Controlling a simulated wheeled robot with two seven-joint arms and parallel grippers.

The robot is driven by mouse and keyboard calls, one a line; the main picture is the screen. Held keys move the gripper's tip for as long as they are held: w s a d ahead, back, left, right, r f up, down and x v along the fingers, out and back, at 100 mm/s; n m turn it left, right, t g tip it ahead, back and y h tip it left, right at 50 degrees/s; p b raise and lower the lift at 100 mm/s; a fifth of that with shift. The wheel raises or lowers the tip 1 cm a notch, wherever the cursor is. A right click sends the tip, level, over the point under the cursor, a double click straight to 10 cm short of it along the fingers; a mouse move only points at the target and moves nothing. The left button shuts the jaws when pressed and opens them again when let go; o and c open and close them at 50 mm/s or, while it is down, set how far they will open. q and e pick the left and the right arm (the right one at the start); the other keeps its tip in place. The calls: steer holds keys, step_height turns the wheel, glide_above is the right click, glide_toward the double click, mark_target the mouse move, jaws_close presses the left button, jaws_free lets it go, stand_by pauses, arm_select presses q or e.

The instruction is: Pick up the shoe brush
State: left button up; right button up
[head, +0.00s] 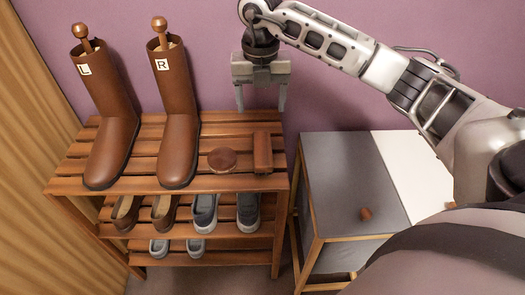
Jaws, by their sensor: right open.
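The shoe brush (263,152) appears to be the brown oblong block at the right end of the rack's top shelf. My right gripper (262,104) is open and empty, its two fingers pointing down. It hangs above and behind the brush in the picture, apart from it. I cannot tell the exact height between them. My left gripper is not in view.
A round brown object (222,159) lies just left of the brush. Two tall brown boots (112,130) marked L and R stand further left on the slatted rack (150,167). Several shoes fill the lower shelves.

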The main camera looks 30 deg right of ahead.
glide_above(262, 147)
step_height(262, 147, down, 10)
steer(key=shift+a+r, duration=0.15)
steer(key=shift+r, duration=0.1)
steer(key=shift+d+f+p, duration=0.2)
steer(key=shift+f+p, duration=0.2)
steer(key=shift+f, duration=2.5)
steer(key=c, duration=1.1)
